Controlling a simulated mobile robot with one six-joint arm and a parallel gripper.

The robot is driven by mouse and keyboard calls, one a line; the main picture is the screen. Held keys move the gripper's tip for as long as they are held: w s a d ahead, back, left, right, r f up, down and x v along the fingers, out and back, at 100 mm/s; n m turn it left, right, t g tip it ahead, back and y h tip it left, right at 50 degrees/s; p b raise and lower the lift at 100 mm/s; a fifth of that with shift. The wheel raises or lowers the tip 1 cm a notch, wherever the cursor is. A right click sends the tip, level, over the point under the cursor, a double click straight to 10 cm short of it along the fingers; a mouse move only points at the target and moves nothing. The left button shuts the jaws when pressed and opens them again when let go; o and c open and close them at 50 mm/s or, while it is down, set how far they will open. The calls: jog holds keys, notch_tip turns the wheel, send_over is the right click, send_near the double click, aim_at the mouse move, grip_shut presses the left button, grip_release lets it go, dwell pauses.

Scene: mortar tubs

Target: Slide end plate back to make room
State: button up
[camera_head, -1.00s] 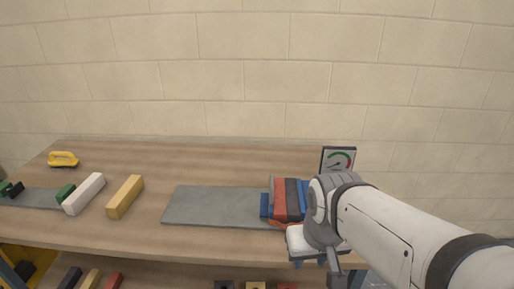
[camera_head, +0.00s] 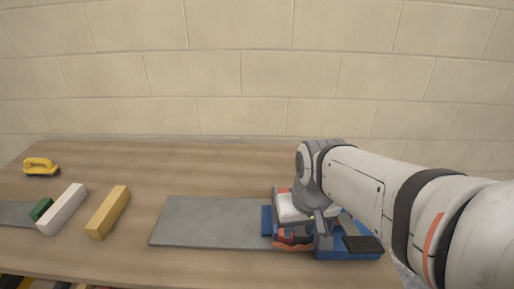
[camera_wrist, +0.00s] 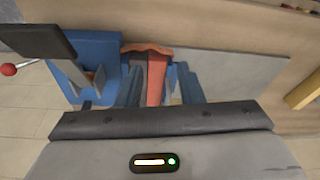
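A blue end plate (camera_head: 266,221) stands at the left end of a row of blocks on the table, on the grey mat's right end. A red block (camera_head: 292,237) shows partly beneath my gripper (camera_head: 303,236). In the wrist view the red block (camera_wrist: 156,82) and a grey block beside it lie between the two bluish fingers of my gripper (camera_wrist: 160,88). The fingers are apart, and I see no grip on anything. A blue fixture body (camera_head: 350,252) sits at the right of the row. My wrist hides much of the row; finger contact cannot be told.
The grey mat (camera_head: 205,222) is bare left of the row. A yellow block (camera_head: 108,212), a white block (camera_head: 62,209), a green block (camera_head: 41,209) and a yellow-handled brush (camera_head: 40,167) are farther left. A dark panel (camera_wrist: 35,40) and red-knobbed lever (camera_wrist: 9,69) stand beside the fixture.

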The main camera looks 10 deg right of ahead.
jog(key=w+d+f+m+g+y+p, duration=0.2)
jog(key=w+p, duration=0.3)
jog(key=w, duration=1.4)
jog(key=f, duration=0.2)
jog(key=a+f, duration=0.1)
jog(key=f, duration=0.1)
jog(key=a+f, duration=0.1)
jog(key=f, duration=0.2)
jog(key=shift+w, duration=0.35)
jog(key=shift+c, duration=0.3)
grip_shut()
